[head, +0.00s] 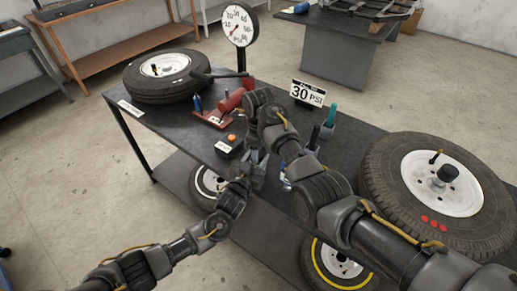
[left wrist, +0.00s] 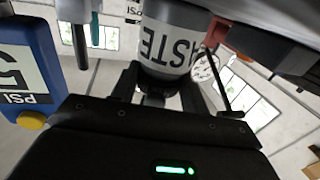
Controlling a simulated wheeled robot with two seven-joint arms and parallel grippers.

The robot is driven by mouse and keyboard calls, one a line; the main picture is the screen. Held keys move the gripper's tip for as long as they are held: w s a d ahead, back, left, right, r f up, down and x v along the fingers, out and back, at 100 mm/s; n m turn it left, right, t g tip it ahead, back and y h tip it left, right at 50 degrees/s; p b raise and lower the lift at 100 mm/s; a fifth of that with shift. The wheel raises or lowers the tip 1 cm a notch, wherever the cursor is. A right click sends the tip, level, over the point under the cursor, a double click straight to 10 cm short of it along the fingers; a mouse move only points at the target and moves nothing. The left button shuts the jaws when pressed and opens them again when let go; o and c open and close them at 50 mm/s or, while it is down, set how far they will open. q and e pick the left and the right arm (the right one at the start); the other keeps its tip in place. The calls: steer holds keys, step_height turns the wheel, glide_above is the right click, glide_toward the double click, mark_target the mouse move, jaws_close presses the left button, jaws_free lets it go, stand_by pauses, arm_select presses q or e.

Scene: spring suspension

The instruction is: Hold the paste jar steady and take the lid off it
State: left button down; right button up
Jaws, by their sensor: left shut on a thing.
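The paste jar (left wrist: 165,45) is large at the top centre of the left wrist view. It is grey-white with dark lettering, upside down in the picture, of which "ASTE" shows. My left gripper (left wrist: 158,88) is shut on it, with its dark fingers at the jar. In the head view my left gripper (head: 254,174) is at the table's front edge, and the arms hide the jar. My right gripper (head: 262,140) is just above the left one, and its fingers cannot be made out. I cannot tell whether it touches the lid, which I cannot make out.
A small box with an orange button (head: 228,146) and a red tool (head: 222,112) stand left of the grippers. A "30 PSI" sign (head: 308,93) stands behind. Tyres lie on the table at left (head: 165,75) and right (head: 400,185). Little free room surrounds the grippers.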

steer(key=shift+o, duration=0.8)
steer(key=shift+r, duration=2.25)
step_height(320, 180, up, 4)
steer(key=m, duration=0.4)
steer(key=shift+f, duration=0.25)
steer(key=shift+c, duration=0.3)
steer(key=shift+f, duration=4.05)
steer(key=c, duration=1)
steer(key=n, duration=0.4)
